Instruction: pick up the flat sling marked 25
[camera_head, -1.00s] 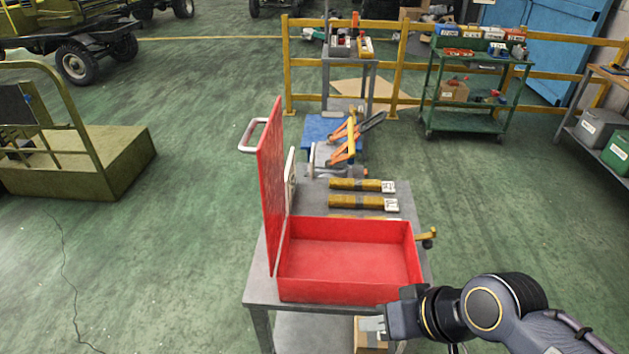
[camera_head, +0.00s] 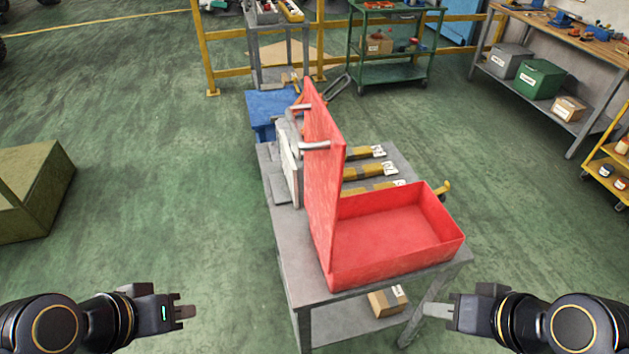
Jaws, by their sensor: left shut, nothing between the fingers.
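Several yellow flat slings lie folded behind the open red box on the grey table. The far sling (camera_head: 362,153) and the middle sling (camera_head: 363,172) show white end tags. A nearer sling (camera_head: 372,189) is partly hidden by the box wall. The tag markings are too small to read, so I cannot tell which is 25. My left gripper (camera_head: 190,311) is shut and empty, left of the table over the floor. My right gripper (camera_head: 428,311) is in front of the table's right side, away from the slings; its jaw gap is unclear.
The red box (camera_head: 400,262) fills the table's front, its upright lid (camera_head: 322,185) standing left of the slings. The grey table (camera_head: 285,235) has a lower shelf with a cardboard box (camera_head: 388,301). A blue stand (camera_head: 268,108) is behind.

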